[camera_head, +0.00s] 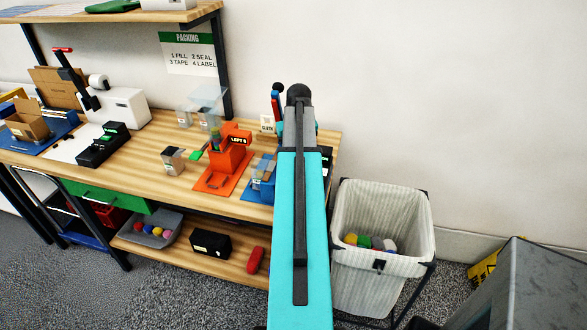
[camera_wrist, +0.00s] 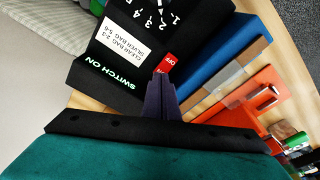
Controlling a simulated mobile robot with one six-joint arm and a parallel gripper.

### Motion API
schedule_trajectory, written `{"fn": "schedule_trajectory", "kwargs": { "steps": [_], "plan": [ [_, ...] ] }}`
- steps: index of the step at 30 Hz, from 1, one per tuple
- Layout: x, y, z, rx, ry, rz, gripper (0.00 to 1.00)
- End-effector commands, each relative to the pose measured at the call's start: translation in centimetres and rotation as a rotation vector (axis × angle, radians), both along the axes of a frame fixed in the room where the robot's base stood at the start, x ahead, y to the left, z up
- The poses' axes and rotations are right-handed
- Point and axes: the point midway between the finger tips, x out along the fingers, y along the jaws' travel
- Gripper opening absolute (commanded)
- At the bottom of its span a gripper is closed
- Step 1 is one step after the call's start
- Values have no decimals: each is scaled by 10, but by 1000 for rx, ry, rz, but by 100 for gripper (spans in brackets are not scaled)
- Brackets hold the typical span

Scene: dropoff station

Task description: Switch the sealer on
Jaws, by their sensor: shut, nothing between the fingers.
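The sealer's black control box (camera_wrist: 112,55) fills the upper left of the wrist view. It carries a numbered dial face (camera_wrist: 157,14), a white label (camera_wrist: 124,38) about clear and silver bags, and the words SWITCH ON along its near edge. A small red switch (camera_wrist: 169,62) reads OFF. My gripper (camera_wrist: 161,80) is shut and empty, its dark purple fingertips right beside the red switch; I cannot tell whether they touch it. In the head view my arm hides most of the sealer.
A blue base (camera_wrist: 222,62) and an orange stand (camera_wrist: 262,100) lie right of the box in the wrist view. The head view shows the wooden bench (camera_head: 140,160), an orange box (camera_head: 231,155), a clear container (camera_head: 173,160) and a lined bin (camera_head: 380,220).

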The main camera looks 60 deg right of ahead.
Motion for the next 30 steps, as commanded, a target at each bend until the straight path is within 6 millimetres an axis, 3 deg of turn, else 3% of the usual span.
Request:
{"fn": "schedule_trajectory", "kwargs": {
  "steps": [30],
  "plan": [
    [0,0,-10,0,0,0,0]
  ]
}}
